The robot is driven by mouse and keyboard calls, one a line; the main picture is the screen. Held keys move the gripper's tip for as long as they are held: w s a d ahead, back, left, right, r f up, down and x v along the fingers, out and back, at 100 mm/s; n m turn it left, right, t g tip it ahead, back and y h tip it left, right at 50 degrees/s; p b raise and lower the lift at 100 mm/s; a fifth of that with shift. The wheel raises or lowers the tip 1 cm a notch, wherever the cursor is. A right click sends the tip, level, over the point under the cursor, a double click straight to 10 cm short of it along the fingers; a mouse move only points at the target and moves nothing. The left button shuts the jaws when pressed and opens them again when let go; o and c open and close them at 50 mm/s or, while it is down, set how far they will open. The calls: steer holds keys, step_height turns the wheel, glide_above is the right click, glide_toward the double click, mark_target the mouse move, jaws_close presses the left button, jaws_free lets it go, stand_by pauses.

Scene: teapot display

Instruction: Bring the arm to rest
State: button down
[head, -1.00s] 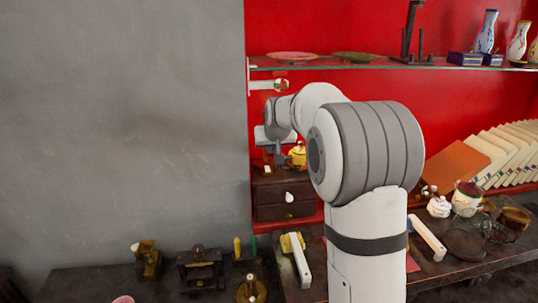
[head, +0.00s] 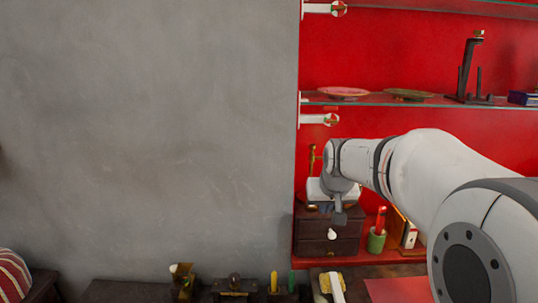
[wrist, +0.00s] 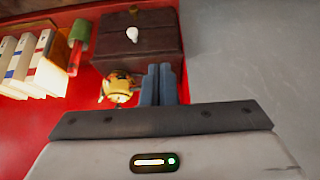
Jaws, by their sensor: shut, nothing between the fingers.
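My arm reaches in from the right in the head view, with its end held in front of the dark wooden drawer cabinet (head: 312,246). My gripper (head: 340,218) points down there and looks small. In the wrist view my gripper (wrist: 158,70) has its two blue-grey fingers side by side, shut and empty. The yellow teapot (wrist: 118,88) shows just left of the fingers, and the cabinet (wrist: 135,45) lies beyond them. I cannot tell whether the fingers touch anything. The teapot is hidden behind my arm in the head view.
A green cup (head: 376,241) holding a red item stands right of the cabinet, with books (head: 409,236) beside it. Above, a glass shelf (head: 440,102) carries plates and a dark stand. The grey wall (head: 150,140) at left is bare. Small items line the low table.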

steer(key=s+f+g, duration=0.1)
steer(key=s+f, duration=0.3)
steer(key=s, duration=0.9)
steer(key=s+a+f+g, duration=0.1)
steer(key=s+f, duration=0.3)
steer(key=s, duration=0.9)
steer(key=shift+s+a+f+g, duration=0.2)
steer(key=shift+s+f+g, duration=0.1)
steer(key=shift+g, duration=0.4)
